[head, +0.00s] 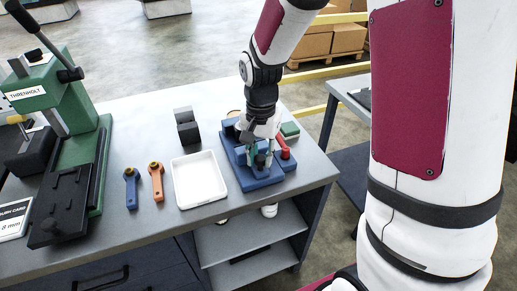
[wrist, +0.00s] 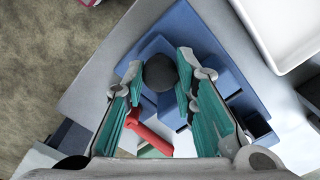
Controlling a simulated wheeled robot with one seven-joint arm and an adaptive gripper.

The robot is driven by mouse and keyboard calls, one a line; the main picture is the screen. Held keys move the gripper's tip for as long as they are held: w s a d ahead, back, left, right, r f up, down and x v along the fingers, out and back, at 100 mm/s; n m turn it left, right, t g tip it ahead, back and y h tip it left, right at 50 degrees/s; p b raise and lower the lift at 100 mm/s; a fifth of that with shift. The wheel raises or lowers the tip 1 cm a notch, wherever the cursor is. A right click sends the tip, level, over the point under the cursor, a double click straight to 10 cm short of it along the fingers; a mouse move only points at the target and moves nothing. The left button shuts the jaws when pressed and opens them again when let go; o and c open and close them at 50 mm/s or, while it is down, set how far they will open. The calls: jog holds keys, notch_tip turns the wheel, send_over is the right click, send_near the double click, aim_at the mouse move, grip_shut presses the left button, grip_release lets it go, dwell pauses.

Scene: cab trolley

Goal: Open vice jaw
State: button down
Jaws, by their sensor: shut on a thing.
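The blue vice (head: 262,182) stands at the right end of the grey bench, and its blue base (wrist: 215,55) fills the middle of the wrist view. A red handle (head: 283,150) sits on its right side; it also shows in the wrist view (wrist: 148,138). My gripper (head: 258,152) points down over the vice. In the wrist view my gripper (wrist: 158,76) has its two teal-padded fingers on either side of a dark round piece (wrist: 160,72) at the vice and is shut on it. The fingers and wrist hide part of the vice in the head view.
A white tray (head: 199,203) lies just left of the vice. Further left are an orange tool (head: 156,182), a blue tool (head: 131,188) and a green press (head: 98,165). Dark blocks (head: 187,129) stand behind the tray. The bench's right edge is close to the vice.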

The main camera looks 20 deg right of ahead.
jog(key=shift+w, duration=0.1)
jog(key=c, duration=1.6)
grip_release()
jog(key=shift+o, duration=0.2)
notch_tip(320, 180, up, 12)
